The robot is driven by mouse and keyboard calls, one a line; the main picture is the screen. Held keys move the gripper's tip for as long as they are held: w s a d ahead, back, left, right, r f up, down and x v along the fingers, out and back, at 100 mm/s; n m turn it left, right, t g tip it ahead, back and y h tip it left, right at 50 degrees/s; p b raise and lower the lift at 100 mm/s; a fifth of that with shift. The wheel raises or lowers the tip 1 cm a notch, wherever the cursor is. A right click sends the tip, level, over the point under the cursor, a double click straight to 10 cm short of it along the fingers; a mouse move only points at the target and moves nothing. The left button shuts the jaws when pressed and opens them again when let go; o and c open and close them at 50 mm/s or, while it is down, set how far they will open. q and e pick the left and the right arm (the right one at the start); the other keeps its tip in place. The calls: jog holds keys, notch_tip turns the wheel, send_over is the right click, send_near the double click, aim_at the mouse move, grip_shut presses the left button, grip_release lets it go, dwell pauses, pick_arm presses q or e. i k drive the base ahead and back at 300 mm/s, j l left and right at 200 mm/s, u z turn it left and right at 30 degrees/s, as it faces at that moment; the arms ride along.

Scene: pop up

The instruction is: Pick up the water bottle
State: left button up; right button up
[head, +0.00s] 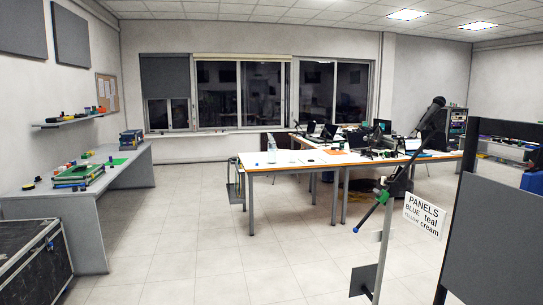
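A small clear bottle-like object (271,152) stands upright at the left end of the long white table (285,166), in the middle of the head view. It is far off and too small to make out in detail. Neither of my grippers shows in the head view, so I cannot see whether they are open or shut.
Open tiled floor lies ahead. A grey desk (120,172) with a green board (78,175) stands left, behind a black case (35,265). Right are a stand with a "PANELS" sign (424,216) and a dark panel (490,240). Laptops and equipment crowd the table's far part.

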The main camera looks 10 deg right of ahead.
aim_at(272, 144)
jog(key=i+z, duration=0.2)
jog(key=i, duration=5.4)
jog(key=i+j+z, duration=0.1)
jog(key=i, duration=0.5)
jog(key=i+j, duration=0.1)
jog(key=i, duration=0.5)
jog(key=i+j+z, duration=0.1)
jog(key=i, duration=0.5)
